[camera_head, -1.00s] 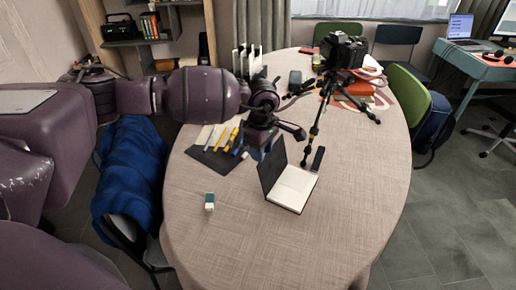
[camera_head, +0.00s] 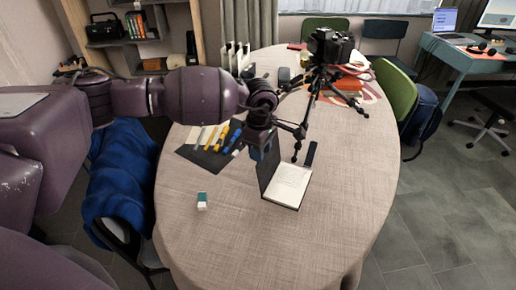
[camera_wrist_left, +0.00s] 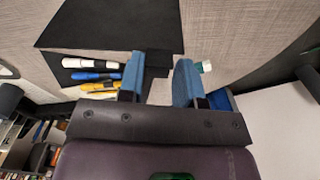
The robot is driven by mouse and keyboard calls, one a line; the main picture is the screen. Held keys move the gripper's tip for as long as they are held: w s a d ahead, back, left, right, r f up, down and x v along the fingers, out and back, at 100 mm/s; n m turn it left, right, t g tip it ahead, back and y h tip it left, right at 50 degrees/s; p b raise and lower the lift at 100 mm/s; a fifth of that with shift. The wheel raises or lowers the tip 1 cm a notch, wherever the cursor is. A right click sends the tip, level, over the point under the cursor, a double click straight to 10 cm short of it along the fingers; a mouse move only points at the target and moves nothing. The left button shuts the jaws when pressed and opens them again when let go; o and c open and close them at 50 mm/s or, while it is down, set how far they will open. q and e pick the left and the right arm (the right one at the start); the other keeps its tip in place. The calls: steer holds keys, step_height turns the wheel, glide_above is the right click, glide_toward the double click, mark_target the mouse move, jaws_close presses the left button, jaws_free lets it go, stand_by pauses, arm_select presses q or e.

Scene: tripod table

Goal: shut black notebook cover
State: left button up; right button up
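The black notebook lies open on the table, with its pale pages (camera_head: 289,184) facing up. Its black cover (camera_head: 267,174) stands steeply raised on the left side of the pages. My left gripper (camera_head: 262,152) hangs over the table at the cover's upper left edge; I cannot tell whether it touches. In the left wrist view its two blue fingers (camera_wrist_left: 158,82) are apart, with nothing clearly held between them. A black flat sheet at the top of that view looks like the cover, but I cannot be sure. My right gripper is not in view.
A dark mat with pens (camera_head: 213,145) lies left of the gripper. A green and white eraser (camera_head: 202,200) sits at the front left. A camera tripod (camera_head: 312,100) stands behind the notebook, with a dark slim object (camera_head: 311,153) nearby. The front of the table is clear.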

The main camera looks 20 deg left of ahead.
arm_select(q)
steer(key=shift+s+d, duration=0.1)
steer(key=shift+d, duration=0.9)
steer(key=shift+s+d+f, duration=0.15)
steer(key=shift+d, duration=1.05)
steer(key=shift+s+d+f, duration=0.1)
steer(key=shift+d+f, duration=0.05)
steer(key=shift+d, duration=0.35)
steer(key=shift+d+f, duration=0.15)
steer(key=shift+d, duration=0.35)
